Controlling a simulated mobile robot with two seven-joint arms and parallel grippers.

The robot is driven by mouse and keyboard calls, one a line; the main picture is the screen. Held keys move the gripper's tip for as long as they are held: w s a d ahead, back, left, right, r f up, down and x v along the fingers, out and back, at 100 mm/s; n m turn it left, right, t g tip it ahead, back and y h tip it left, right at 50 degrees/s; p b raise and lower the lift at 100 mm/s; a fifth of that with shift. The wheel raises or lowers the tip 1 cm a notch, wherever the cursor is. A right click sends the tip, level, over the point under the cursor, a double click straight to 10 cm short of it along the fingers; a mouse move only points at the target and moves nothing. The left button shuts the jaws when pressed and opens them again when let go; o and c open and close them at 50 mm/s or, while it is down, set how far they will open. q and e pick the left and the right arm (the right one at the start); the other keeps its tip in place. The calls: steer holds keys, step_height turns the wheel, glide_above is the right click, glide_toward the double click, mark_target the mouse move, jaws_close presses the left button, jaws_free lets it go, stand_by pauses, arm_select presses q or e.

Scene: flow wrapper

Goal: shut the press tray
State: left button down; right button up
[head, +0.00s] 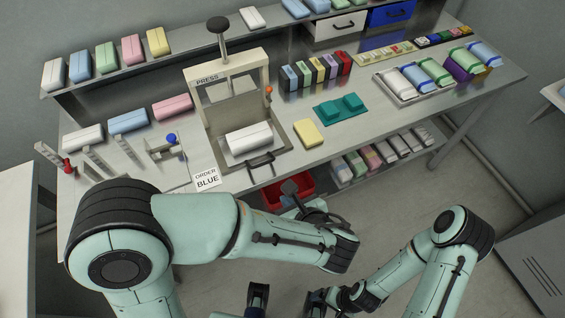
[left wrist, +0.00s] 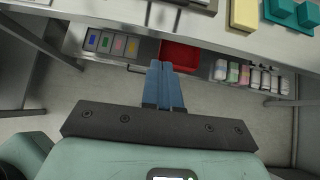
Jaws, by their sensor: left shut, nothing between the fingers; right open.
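The press (head: 228,88) stands on the bench, with a black-knobbed lever on top. Its press tray (head: 285,141) sticks out toward the front edge, with a white block (head: 249,138) lying in it. The tray's dark handle (head: 261,162) faces me. My left gripper (head: 291,187) is shut and empty, in front of and below the bench edge, apart from the handle. Its fingers (left wrist: 165,85) point toward the bench in the left wrist view, where only a bit of the tray shows at the top edge. My right gripper (head: 287,299) is open, low at the bottom, partly cut off.
A red bin (head: 283,190) sits under the bench behind my left gripper. A yellow block (head: 308,133) and teal fixture (head: 341,109) lie right of the tray. An order card reading BLUE (head: 207,179) is at left. Packs sit on the lower shelf (left wrist: 250,77). Open floor lies before the bench.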

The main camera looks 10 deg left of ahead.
mark_target(248, 130)
arm_select(q)
steer(key=shift+w+a+f, duration=0.7)
steer(key=shift+w+a, duration=0.4)
steer(key=shift+w, duration=0.5)
steer(key=shift+w+a+f, duration=0.75)
steer(key=shift+w+a, duration=0.35)
steer(key=shift+w, duration=0.55)
steer(key=shift+w+a+f, duration=0.7)
steer(key=shift+w+a, duration=0.4)
steer(key=shift+w, duration=0.5)
steer(key=w+a, duration=0.2)
steer(key=w, duration=0.2)
steer(key=w+a+p, duration=0.1)
steer(key=w+a, duration=0.2)
steer(key=w+a+p, duration=0.1)
steer(key=w+a, duration=0.1)
steer(key=w, duration=0.2)
steer(key=shift+w+a, duration=0.3)
steer(key=shift+a, duration=0.1)
steer(key=shift+w+a, duration=0.15)
steer(key=shift+r+t, duration=0.1)
steer(key=shift+t, duration=0.2)
